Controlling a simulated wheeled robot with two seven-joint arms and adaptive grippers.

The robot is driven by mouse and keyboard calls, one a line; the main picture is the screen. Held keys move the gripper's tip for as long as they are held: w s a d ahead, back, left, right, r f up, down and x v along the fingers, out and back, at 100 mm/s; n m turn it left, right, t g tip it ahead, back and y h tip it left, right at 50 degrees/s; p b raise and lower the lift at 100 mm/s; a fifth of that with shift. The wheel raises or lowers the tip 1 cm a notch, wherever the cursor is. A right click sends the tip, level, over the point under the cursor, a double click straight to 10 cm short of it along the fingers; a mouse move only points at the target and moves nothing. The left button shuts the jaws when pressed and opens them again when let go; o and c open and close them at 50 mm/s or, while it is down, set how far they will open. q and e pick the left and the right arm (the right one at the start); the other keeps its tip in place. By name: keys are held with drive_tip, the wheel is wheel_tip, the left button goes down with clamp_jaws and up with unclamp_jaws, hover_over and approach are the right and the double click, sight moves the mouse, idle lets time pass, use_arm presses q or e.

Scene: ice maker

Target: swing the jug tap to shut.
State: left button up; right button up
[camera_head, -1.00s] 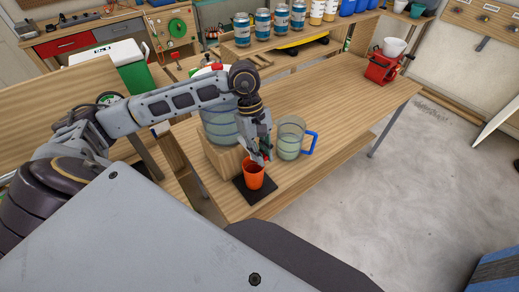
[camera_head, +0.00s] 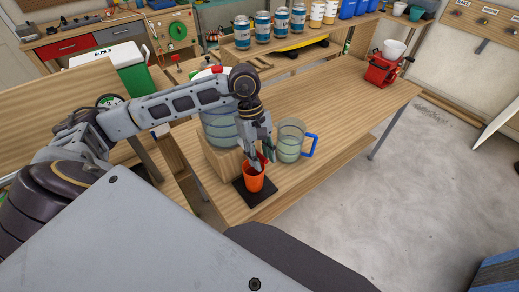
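The jug (camera_head: 217,131) is a large clear ribbed container on a wooden block (camera_head: 216,158) on the table. My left arm and wrist cover much of it. The tap is hidden or too small to make out behind my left gripper (camera_head: 257,165). The gripper points down in front of the jug, just above an orange cup (camera_head: 253,182). Whether its fingers are open or shut is not clear. The cup stands upright on a black mat (camera_head: 240,195) below the gripper. My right gripper is out of view.
A clear pitcher with a blue handle (camera_head: 311,146) stands just right of my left gripper. A red machine with a white bowl (camera_head: 384,69) is at the table's far right. The table (camera_head: 328,100) between them is clear. Several cans (camera_head: 263,24) line a shelf behind.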

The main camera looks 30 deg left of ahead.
use_arm(q)
drive_tip(key=shift+w+a+r, duration=0.1)
drive_tip(key=shift+a+r, duration=0.1)
drive_tip(key=shift+r, duration=0.45)
drive_tip(key=shift+p+v, duration=0.8)
drive_tip(key=shift+v, duration=1.2)
drive_tip(key=shift+w+a+r, duration=0.1)
drive_tip(key=shift+a+r, duration=0.1)
drive_tip(key=shift+r, duration=0.6)
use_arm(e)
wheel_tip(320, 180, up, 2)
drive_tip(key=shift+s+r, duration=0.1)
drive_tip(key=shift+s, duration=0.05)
